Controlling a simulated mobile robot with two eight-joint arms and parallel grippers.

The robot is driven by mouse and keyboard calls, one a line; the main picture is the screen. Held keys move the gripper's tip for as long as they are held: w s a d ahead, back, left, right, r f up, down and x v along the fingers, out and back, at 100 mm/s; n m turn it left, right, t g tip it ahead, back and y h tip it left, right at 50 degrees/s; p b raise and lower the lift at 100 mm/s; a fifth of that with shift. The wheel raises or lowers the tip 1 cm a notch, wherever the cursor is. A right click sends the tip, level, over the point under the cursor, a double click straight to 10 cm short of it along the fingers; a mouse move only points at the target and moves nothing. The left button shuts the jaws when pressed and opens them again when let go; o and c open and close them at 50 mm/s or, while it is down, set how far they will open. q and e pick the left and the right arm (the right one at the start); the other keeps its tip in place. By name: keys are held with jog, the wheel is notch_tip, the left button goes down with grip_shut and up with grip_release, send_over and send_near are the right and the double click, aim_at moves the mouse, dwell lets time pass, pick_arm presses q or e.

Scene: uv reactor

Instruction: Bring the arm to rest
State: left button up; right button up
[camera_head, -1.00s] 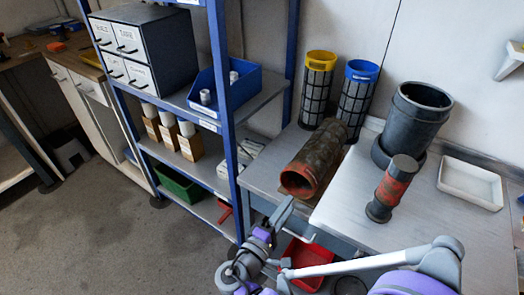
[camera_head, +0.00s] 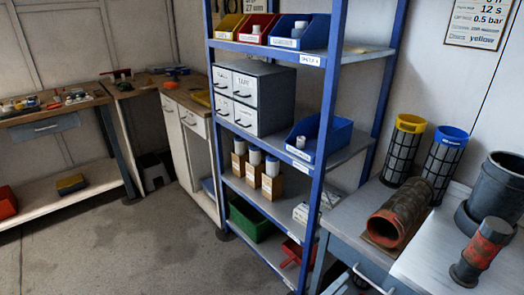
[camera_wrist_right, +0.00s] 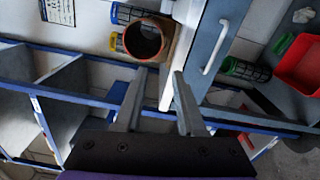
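My right gripper (camera_wrist_right: 157,82) shows in the right wrist view, with its two grey fingers apart and nothing between them. Beyond the fingertips are the open end of a rusty cylinder (camera_wrist_right: 144,40) and a drawer front with a white handle (camera_wrist_right: 215,46). In the head view I cannot clearly make out either gripper. The rusty cylinder (camera_head: 397,212) lies on its side on the workbench there. My left gripper is in neither view.
A blue-framed shelf (camera_head: 325,140) with bins and a drawer cabinet (camera_head: 262,99) stands left of the workbench (camera_head: 425,262). Yellow-topped (camera_head: 403,150) and blue-topped (camera_head: 444,160) filters, a dark pot (camera_head: 495,190) and a red-banded cylinder (camera_head: 482,251) stand on the right. Floor is clear at lower left.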

jog(key=s+d+f+m+g+y, duration=0.3)
jog(key=s+d+f+g+y, duration=0.1)
jog(key=s+d+f+g, duration=0.25)
jog(key=s+a+f+m+y, duration=0.3)
jog(key=s+a+m+y, duration=0.35)
jog(key=s+y, duration=0.35)
pick_arm(q)
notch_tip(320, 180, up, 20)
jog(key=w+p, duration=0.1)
jog(key=p, duration=1.6)
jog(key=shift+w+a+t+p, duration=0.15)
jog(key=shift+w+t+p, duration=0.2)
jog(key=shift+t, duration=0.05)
pick_arm(e)
notch_tip(320, 180, up, 20)
jog(key=a, duration=0.1)
jog(key=shift+w, duration=0.15)
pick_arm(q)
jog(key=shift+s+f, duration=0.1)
pick_arm(e)
jog(key=shift+a, duration=0.1)
